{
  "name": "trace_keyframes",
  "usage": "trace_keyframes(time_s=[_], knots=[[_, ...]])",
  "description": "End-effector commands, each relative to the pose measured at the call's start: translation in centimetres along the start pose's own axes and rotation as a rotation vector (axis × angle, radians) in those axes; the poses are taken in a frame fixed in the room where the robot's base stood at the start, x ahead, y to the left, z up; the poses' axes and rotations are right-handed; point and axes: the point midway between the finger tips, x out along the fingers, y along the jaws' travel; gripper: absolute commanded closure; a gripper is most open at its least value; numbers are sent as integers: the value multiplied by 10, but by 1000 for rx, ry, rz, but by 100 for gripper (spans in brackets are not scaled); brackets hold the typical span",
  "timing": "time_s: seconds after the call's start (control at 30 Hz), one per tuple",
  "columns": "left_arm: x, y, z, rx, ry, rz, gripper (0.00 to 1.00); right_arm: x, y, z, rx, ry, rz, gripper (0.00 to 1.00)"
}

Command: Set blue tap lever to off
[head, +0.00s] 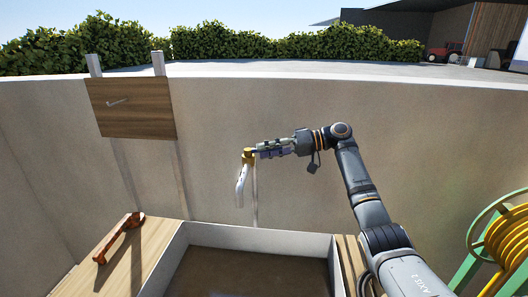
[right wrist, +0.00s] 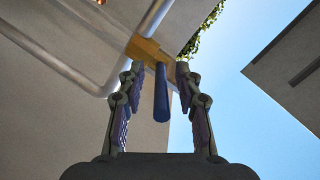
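The blue tap lever (right wrist: 161,93) shows in the right wrist view, pointing back toward my right gripper (right wrist: 159,74) from a brass tap body (right wrist: 148,50). The gripper is open. Its two fingers stand on either side of the lever, with a visible gap on each side. In the head view the brass tap (head: 248,155) is at the wall with a pale spout hanging below it. My right gripper (head: 266,149) reaches it from the right, and the lever is mostly hidden by the fingers there. My left gripper is not in view.
The concrete wall (head: 300,110) stands close behind the tap. A pale-rimmed basin (head: 250,238) lies below. A wooden counter (head: 150,240) at left holds a reddish-brown tool (head: 120,235). A wooden board (head: 130,108) hangs on the wall. A yellow hose reel (head: 508,240) stands at right.

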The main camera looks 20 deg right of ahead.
Motion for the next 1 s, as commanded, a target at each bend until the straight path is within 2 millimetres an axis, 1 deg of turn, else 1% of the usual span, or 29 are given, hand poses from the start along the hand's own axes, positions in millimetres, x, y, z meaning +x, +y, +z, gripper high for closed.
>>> trace_keyframes(time_s=[0.2,0.3,0.43,0.5,0.6,1.0], knots=[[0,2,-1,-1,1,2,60,-53,0,0,0,2,3,66],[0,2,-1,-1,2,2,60,-76,0,-1,0,2,2,66],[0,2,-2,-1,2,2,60,-97,0,-1,0,1,1,66],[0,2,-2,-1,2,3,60,-104,0,0,0,1,0,66],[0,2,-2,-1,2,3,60,-108,0,0,-1,0,-1,66],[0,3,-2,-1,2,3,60,-108,0,0,0,-1,-1,66]])
